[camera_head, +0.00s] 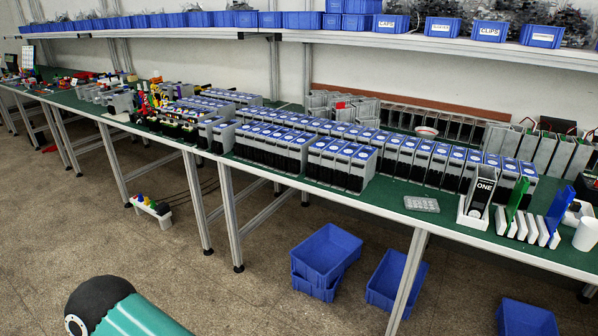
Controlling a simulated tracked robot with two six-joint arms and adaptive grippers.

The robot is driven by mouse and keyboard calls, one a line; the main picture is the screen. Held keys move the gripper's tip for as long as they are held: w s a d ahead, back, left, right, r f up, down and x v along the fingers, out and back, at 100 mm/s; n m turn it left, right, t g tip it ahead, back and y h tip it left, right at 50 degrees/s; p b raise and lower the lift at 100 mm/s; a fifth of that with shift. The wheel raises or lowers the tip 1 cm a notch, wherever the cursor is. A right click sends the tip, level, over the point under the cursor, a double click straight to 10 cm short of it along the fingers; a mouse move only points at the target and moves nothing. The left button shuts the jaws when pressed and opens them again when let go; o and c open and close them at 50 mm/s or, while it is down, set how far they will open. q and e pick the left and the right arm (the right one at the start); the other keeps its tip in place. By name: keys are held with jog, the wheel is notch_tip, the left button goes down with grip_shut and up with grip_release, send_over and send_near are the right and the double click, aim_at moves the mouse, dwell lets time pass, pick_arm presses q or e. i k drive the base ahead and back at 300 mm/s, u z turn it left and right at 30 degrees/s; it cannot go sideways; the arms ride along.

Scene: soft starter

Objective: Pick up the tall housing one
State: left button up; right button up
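A tall black housing marked "ONE" (483,191) stands in a white holder (467,219) near the front edge of the green-topped bench, at the right. It leans slightly, and its lower end is hidden by the holder. Neither of my grippers shows in the head view, and nothing is seen touching the housing.
A green plate (516,200) and a blue plate (556,213) stand in white racks right of the housing, near a white cup (585,234). A grey tray (421,204) lies to the left. Rows of blue-topped units (340,163) fill the bench. Blue bins (326,253) sit on the floor.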

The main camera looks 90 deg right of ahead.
aim_at(484, 181)
jog(key=u, duration=1.45)
jog(key=i, duration=0.1)
jog(key=z, duration=2.75)
jog(key=i, duration=0.25)
jog(key=z, duration=2)
jog(key=k, duration=0.65)
jog(key=z, duration=0.4)
jog(key=i, duration=1.65)
jog(key=u, duration=0.4)
